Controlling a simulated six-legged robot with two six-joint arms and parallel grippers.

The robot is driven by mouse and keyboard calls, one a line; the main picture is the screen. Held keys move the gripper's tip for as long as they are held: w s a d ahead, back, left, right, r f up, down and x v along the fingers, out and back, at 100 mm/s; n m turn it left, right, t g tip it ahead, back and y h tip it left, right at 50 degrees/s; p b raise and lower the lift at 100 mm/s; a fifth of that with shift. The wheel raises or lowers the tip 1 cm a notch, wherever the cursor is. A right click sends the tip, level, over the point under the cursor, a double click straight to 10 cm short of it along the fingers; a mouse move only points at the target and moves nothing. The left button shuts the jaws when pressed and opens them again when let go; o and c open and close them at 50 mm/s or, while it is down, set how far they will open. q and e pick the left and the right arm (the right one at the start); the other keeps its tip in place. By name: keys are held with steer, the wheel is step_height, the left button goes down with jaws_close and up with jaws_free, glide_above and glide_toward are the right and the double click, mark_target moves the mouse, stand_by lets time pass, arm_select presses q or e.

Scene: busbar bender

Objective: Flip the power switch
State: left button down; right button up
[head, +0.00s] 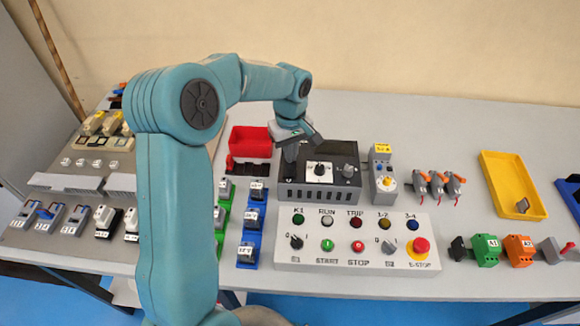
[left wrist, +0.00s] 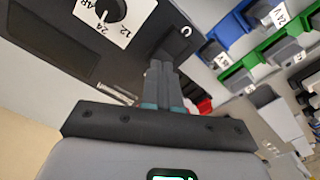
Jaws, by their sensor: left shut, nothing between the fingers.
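A dark grey power supply box (head: 346,190) stands on the table behind the white control panel. Its top carries a dial on a white plate (head: 319,170), which also shows in the left wrist view (left wrist: 108,14). My left gripper (head: 290,152) is over the left part of the box, pointing down. In the left wrist view its fingers (left wrist: 163,70) are shut and empty, with the tips at a dark raised switch-like part (left wrist: 174,42) beside a small white mark. I cannot tell whether they touch it or how the switch is set. My right gripper is out of view.
The white control panel (head: 358,258) with buttons, knobs and a red emergency stop lies in front of the box. A red bin (head: 251,142) is to the left, and blue and green holders (head: 252,236) stand nearby. A yellow tray (head: 512,185) is at right.

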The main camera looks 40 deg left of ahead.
arm_select(q)
steer(key=shift+f+b, duration=0.5)
steer(key=shift+f, duration=0.2)
steer(key=shift+r, duration=0.1)
steer(key=shift+r+p, duration=2.65)
steer(key=shift+r, duration=0.85)
steer(key=shift+f, duration=0.1)
